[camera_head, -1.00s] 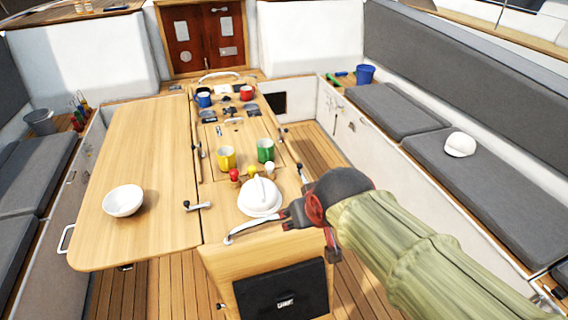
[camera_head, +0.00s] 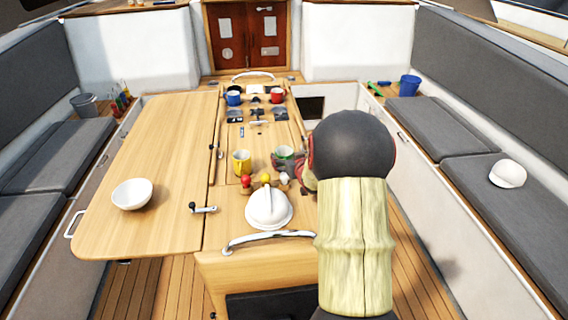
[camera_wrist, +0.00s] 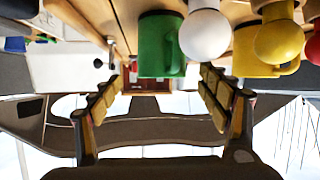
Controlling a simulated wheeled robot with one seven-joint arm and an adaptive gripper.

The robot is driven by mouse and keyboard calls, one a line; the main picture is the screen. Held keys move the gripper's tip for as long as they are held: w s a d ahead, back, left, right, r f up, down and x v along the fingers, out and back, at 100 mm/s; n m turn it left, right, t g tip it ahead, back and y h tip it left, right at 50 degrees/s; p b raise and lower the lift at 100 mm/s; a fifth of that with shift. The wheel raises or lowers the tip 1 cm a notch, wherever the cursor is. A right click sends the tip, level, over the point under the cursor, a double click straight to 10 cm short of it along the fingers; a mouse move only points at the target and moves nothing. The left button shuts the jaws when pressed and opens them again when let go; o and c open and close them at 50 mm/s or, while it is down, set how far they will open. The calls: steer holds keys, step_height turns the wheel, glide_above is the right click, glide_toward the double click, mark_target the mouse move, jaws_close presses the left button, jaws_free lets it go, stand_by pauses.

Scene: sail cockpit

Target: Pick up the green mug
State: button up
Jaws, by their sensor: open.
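The green mug (camera_head: 284,154) stands upright on the wooden cockpit table, and my gripper (camera_head: 298,170) is close on its right, hiding part of it. In the wrist view, which is upside down, the green mug (camera_wrist: 157,45) is close in the upper middle. My gripper (camera_wrist: 160,88) has its two padded fingers spread wide with nothing between them. The mug lies across the gap in picture width but above the fingertips. I cannot tell whether any finger touches it.
A yellow mug (camera_head: 241,162) stands left of the green one. White, yellow and red round knobs (camera_wrist: 205,35) are beside the mugs. A white domed compass (camera_head: 268,208) is nearer me. Blue (camera_head: 233,95) and red (camera_head: 277,95) mugs stand farther back. A white bowl (camera_head: 131,194) sits left.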

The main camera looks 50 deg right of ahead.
mark_target(282, 150)
steer(key=b+x, duration=0.1)
steer(key=x, duration=0.4)
steer(key=shift+w+d, duration=0.15)
steer(key=shift+w, duration=0.25)
steer(key=shift+c, duration=1.3)
steer(key=c, duration=1)
